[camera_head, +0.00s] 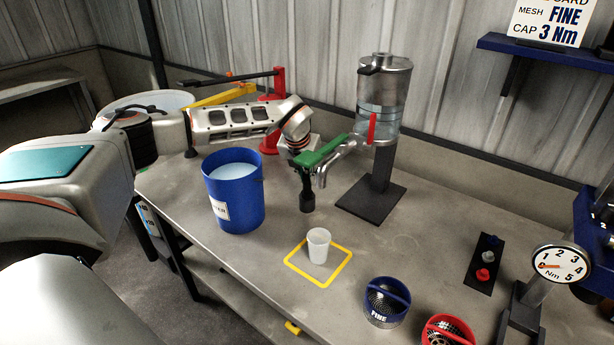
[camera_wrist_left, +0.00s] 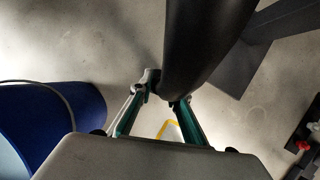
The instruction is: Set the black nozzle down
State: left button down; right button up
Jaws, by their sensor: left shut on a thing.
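My left gripper (camera_head: 308,170) is beside the dispenser's spout, above the bench and right of the blue bucket. It is shut on the black nozzle (camera_head: 307,196), which hangs roughly upright below it. In the left wrist view the nozzle is a large dark cylinder (camera_wrist_left: 205,40) at the gripper's teal fingers (camera_wrist_left: 163,98). I cannot tell whether the nozzle's lower end touches the bench. The metal dispenser (camera_head: 382,95) stands on a dark post and base just to the right. My right gripper is not in view.
The blue bucket (camera_head: 234,195) of pale liquid stands left. A white cup (camera_head: 318,246) sits inside a yellow square outline in front. A blue strainer (camera_head: 386,302), a red strainer (camera_head: 449,331) and a dial gauge (camera_head: 556,263) are at front right. Bench between cup and dispenser base is clear.

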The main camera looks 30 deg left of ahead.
pick_arm(q)
jog(key=c, duration=1.9)
grip_release()
jog(key=v, duration=1.2)
jog(key=shift+b, duration=0.3)
